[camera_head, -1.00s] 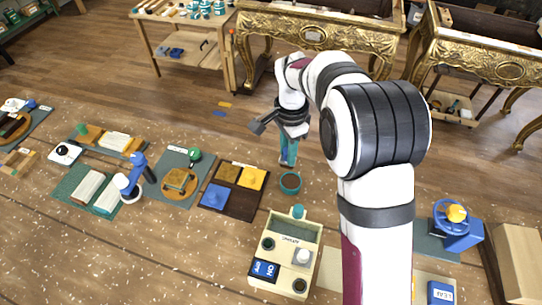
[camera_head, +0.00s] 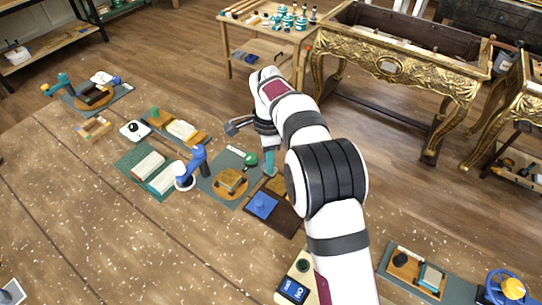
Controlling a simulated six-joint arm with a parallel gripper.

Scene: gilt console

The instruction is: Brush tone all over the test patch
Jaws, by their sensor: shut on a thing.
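My gripper (camera_head: 266,145) is shut on a teal-handled tool (camera_head: 268,162), apparently the brush, which points down. The tool's lower end is over the far edge of a dark brown board (camera_head: 279,221); I cannot tell whether it touches. The board carries a blue square piece with a knob (camera_head: 262,205) and a golden-brown patch (camera_head: 276,186), partly hidden by my arm. Which part is the test patch is unclear. The cup of dark tone is hidden in the current view.
A blue and white device (camera_head: 189,168) stands further left. A cream tray (camera_head: 297,269) with a blue switch box lies nearer, partly behind my arm.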

